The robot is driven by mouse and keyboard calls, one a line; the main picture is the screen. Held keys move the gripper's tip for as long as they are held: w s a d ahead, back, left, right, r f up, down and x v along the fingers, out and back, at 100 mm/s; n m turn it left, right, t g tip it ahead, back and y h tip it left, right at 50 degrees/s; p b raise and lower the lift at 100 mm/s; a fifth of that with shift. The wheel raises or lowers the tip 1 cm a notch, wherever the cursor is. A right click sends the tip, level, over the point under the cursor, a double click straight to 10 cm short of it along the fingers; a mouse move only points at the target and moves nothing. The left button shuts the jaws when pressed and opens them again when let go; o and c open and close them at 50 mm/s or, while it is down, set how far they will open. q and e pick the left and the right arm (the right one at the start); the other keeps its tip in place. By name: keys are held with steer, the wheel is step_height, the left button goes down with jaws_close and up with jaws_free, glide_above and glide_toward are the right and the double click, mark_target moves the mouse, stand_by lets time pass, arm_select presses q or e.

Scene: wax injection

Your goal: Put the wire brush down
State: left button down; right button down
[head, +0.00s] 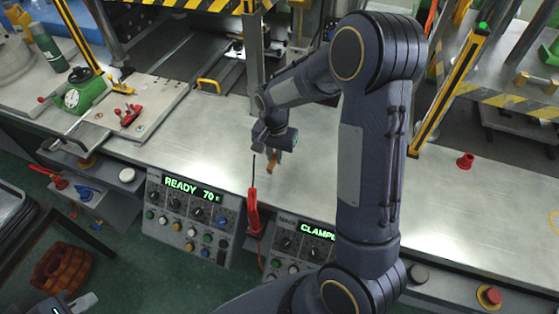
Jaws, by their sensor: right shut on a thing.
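My right arm reaches across the middle of the head view, and its gripper (272,157) points down over the metal worktop (190,125). It is shut on a small brown piece, which I take to be the wire brush (272,168). Most of the brush is hidden by the gripper, and I cannot tell whether it touches the worktop. My left gripper (78,302) shows only in part at the bottom left, away from the worktop, and its opening is unclear.
A red-handled tool (253,212) with a thin dark rod stands by the control panels (187,215) at the front edge. A red knob-like piece (465,160) stands on the worktop at right. A green gauge unit (82,92) is at left. The worktop left of my gripper is clear.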

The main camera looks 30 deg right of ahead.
mark_target(279, 171)
steer(key=shift+s+d+f, duration=0.15)
steer(key=shift+d+f, duration=0.3)
steer(key=shift+f, duration=0.05)
steer(key=shift+d+f, duration=0.15)
steer(key=shift+f, duration=1.65)
steer(key=shift+f, duration=0.25)
steer(key=c, duration=1.4)
jaws_free()
steer(key=shift+r, duration=0.1)
